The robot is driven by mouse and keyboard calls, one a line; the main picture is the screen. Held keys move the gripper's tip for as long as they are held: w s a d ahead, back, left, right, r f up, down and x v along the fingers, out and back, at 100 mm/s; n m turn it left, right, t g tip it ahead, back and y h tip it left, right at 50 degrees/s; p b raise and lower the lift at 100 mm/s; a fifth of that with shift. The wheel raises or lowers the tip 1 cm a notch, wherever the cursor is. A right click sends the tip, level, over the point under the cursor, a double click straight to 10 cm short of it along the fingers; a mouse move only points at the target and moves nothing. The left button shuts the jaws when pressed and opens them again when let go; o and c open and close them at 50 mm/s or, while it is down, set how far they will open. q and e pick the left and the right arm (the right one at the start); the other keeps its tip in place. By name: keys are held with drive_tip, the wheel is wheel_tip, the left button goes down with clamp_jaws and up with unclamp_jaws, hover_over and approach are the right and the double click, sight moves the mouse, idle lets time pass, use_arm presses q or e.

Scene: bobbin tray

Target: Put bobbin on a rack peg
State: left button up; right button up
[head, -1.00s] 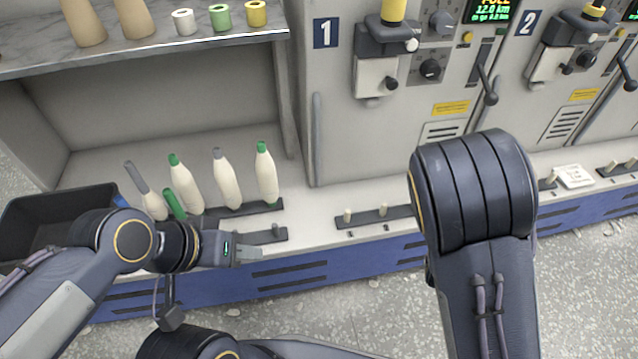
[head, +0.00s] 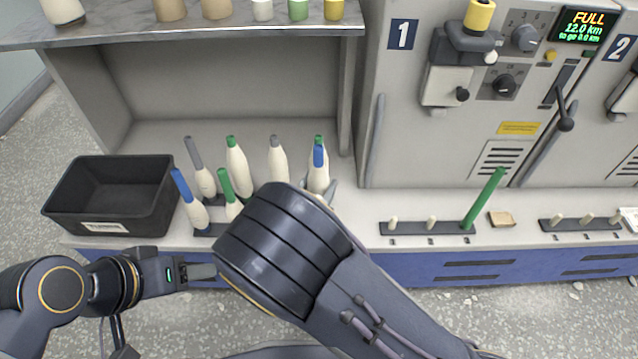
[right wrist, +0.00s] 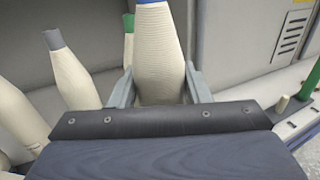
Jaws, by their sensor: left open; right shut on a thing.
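My right gripper (right wrist: 159,70) is shut on a cream bobbin with a blue top (head: 319,168), held upright; the bobbin fills the space between the fingers in the right wrist view (right wrist: 157,48). In the head view my right arm hides its lower end and much of the bobbin rack (head: 204,231). Behind it is a green-topped bobbin (head: 318,138). Left of it on the rack stand a grey-topped bobbin (head: 278,160), a green-topped one (head: 237,170) and another grey-topped one (head: 203,180). In front are a blue-topped bobbin (head: 192,208) and a green-topped one (head: 231,205). My left gripper (head: 205,271) is open and empty.
A black bin (head: 110,228) stands at the left. A shelf (head: 200,37) overhangs. Machine 1 (head: 400,120) stands behind.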

drive_tip(key=shift+d+f+b, duration=0.1)
drive_tip(key=shift+f+b, duration=1.95)
drive_tip(key=shift+f, duration=0.6)
drive_tip(key=shift+f+b, duration=0.3)
drive_tip(key=shift+f, duration=0.35)
drive_tip(key=o, duration=0.7)
drive_tip(key=shift+o, duration=0.2)
drive_tip(key=shift+s, duration=0.1)
drive_tip(key=p+v, duration=0.1)
drive_tip(key=v, duration=1)
